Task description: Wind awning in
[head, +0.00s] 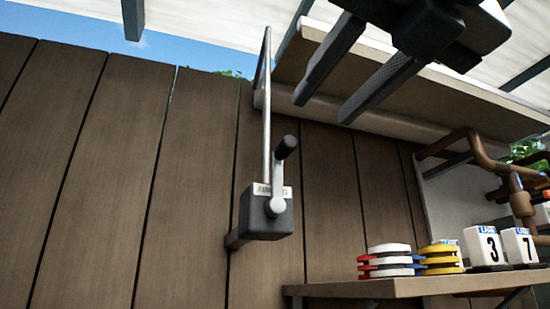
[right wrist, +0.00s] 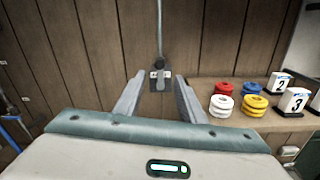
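The awning winder is a dark box (head: 262,216) with a partly hidden label, fixed to the plank wall in the head view. Its grey crank arm (head: 278,190) points up to a black knob (head: 287,146). A thin metal rod (head: 266,110) rises from the box towards the awning. The pale awning fabric (head: 215,22) spreads overhead. My right gripper (head: 322,108) is open and empty, up and right of the crank, nearer the camera. In the right wrist view the winder box (right wrist: 160,84) shows between the two spread fingers, apart from them. My left gripper is not in view.
A shelf (head: 400,288) at the lower right holds red, white, blue and yellow rings (head: 390,262) and numbered white blocks (head: 484,246). Brown pipes (head: 474,150) run at the right. A beam (head: 400,95) crosses above. The wall left of the winder is clear.

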